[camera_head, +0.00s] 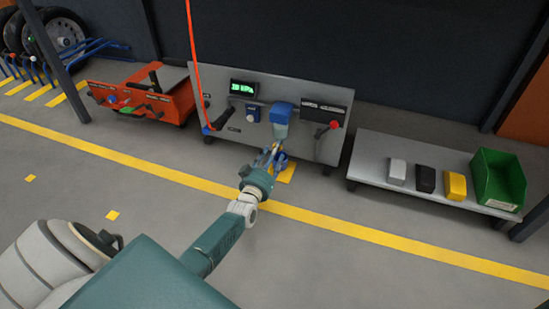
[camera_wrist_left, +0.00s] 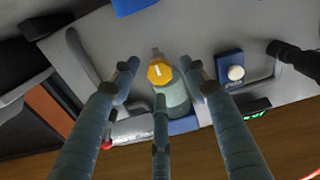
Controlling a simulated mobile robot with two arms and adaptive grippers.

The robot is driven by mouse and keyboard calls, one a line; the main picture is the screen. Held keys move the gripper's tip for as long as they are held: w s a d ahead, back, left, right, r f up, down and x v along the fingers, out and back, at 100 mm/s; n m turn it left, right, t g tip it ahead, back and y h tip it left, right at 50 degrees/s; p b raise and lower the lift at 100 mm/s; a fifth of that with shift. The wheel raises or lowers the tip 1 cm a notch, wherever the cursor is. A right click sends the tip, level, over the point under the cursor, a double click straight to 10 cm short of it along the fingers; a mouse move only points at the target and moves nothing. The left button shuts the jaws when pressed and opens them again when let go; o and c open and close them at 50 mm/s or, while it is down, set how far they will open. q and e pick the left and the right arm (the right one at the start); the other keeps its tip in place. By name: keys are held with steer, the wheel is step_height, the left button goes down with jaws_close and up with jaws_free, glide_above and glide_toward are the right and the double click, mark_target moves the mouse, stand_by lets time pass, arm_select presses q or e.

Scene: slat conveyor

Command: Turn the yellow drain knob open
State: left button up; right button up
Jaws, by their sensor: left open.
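The yellow drain knob (camera_wrist_left: 160,72) is in the left wrist view, a round cap with a pale line across its face. It sits at the end of the grey-green bowl (camera_wrist_left: 174,98). In the head view this bowl (camera_head: 281,131) hangs under a blue filter head (camera_head: 282,112) on the grey panel. My left gripper (camera_wrist_left: 158,80) is open, its fingers spread around the knob in the wrist view; I see no clear contact. In the head view the left gripper (camera_head: 270,158) is just below the bowl and hides most of the knob. My right gripper is not in view.
The grey panel (camera_head: 226,90) carries a green display (camera_head: 243,88), a blue-and-white button (camera_head: 252,114) and a red-knobbed lever (camera_head: 333,125). A red hose (camera_head: 192,45) hangs at left. A low bench (camera_head: 372,160) with blocks and a green bin (camera_head: 499,180) stands right.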

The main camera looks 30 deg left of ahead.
arm_select(q)
steer(key=shift+w+a, duration=0.1)
steer(key=shift+w, duration=0.25)
jaws_close()
steer(key=shift+a+n, duration=0.1)
steer(key=shift+n, duration=3.8)
